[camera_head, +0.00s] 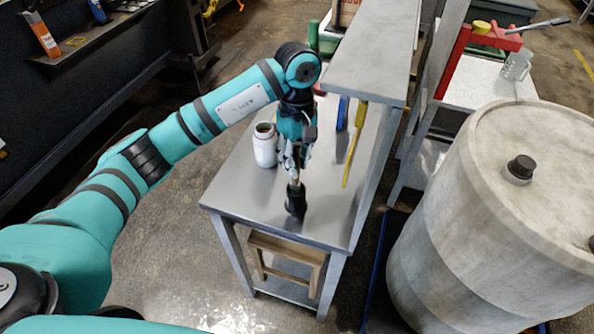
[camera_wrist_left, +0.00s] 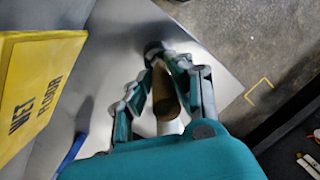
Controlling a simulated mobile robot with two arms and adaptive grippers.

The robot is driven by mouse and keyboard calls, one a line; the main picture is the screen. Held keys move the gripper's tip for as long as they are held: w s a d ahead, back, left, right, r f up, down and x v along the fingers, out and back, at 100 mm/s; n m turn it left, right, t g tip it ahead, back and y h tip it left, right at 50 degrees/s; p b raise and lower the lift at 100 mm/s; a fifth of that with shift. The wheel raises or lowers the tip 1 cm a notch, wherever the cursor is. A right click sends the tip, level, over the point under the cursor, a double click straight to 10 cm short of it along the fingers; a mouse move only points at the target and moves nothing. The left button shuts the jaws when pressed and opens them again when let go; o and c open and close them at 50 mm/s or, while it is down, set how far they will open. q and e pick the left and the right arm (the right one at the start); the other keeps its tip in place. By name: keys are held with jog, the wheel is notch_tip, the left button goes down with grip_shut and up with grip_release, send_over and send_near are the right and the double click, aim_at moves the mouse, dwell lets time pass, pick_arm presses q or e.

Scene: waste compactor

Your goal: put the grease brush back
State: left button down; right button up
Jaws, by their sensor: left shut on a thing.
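The grease brush (camera_head: 295,199) is held in my left gripper (camera_head: 294,165), black end down, near the front of the metal table (camera_head: 245,193). I cannot tell whether that end touches the tabletop. In the left wrist view, the fingers of my left gripper (camera_wrist_left: 163,92) close around a brown, handle-like part of the brush (camera_wrist_left: 161,88). A white jar (camera_head: 265,147) with a dark opening stands upright on the table, left of the gripper. A white patch (camera_wrist_left: 172,127), perhaps this jar, shows behind the fingers. My right gripper is not in view.
A raised metal shelf (camera_head: 372,50) overhangs the table's right side. A yellow sign (camera_head: 354,146) stands beneath it, reading "wet floor" in the wrist view (camera_wrist_left: 38,85). A wooden stool (camera_head: 285,262) is under the table. A large grey drum (camera_head: 490,215) stands at right.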

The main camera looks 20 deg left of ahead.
aim_at(297, 186)
pick_arm(q)
notch_tip(297, 186, down, 3)
jog(key=shift+s+d+f+p, duration=0.1)
jog(key=shift+p, duration=0.4)
jog(key=shift+f, duration=0.3)
jog(key=c, duration=1.6)
grip_release()
jog(key=shift+b, duration=0.3)
jog(key=shift+c, duration=0.2)
jog(key=o, duration=0.4)
jog(key=shift+o, duration=0.2)
jog(key=shift+r+p, duration=0.25)
jog(key=shift+p, duration=0.05)
jog(key=shift+r+b, duration=0.25)
jog(key=shift+b, duration=0.05)
notch_tip(297, 186, up, 11)
jog(key=w+b, duration=0.2)
jog(key=shift+a+b, duration=0.25)
jog(key=shift+b, duration=0.1)
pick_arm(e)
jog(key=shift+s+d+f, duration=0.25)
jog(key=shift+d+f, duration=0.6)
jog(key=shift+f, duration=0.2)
pick_arm(q)
jog(key=shift+r, duration=0.1)
